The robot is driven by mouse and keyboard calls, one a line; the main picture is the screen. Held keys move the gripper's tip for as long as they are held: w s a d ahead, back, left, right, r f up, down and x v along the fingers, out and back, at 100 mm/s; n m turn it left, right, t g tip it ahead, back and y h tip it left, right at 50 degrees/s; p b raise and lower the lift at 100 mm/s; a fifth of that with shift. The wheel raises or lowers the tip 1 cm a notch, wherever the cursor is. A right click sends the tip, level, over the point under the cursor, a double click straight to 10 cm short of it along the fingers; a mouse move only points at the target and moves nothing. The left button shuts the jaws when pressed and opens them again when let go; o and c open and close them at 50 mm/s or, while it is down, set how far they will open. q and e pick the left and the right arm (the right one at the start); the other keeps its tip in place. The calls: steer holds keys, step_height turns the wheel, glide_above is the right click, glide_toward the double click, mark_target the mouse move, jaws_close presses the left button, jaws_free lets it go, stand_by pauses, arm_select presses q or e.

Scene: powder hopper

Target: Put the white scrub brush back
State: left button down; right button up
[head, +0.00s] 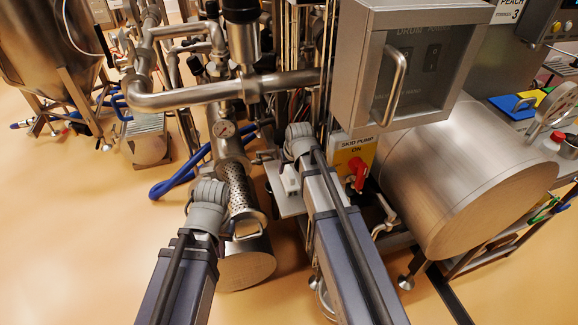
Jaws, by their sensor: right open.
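I cannot pick out the white scrub brush for certain. A small white blocky object (288,181) shows just left of my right forearm, above a pale plate; I cannot tell whether it is the brush. My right gripper (298,132) is at the end of the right arm, in front of the pipework and left of the skid pump switch. It is open, and its fingers are mostly hidden. My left gripper (209,191) is at the end of the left arm, beside a perforated metal cylinder (238,190); its fingers are hidden.
A grey control box (440,40) with a handle overhangs at the upper right. A red switch (357,172) sits below it. Pipes (220,92) and a blue hose (178,178) fill the middle. Open floor (70,230) lies at the left.

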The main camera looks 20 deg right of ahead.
steer(key=p+v, duration=0.8)
steer(key=v, duration=0.2)
steer(key=s+a+f+n+g, duration=0.1)
steer(key=s+a+g, duration=0.1)
steer(key=s+a, duration=0.4)
steer(key=s+a+f+n+g+h, duration=0.1)
steer(key=s+a+n+g, duration=0.1)
steer(key=s+a, duration=0.5)
steer(key=s+g, duration=0.1)
steer(key=s, duration=0.5)
steer(key=shift+a+h, duration=0.25)
steer(key=shift+h, duration=0.05)
steer(key=shift+s, duration=0.1)
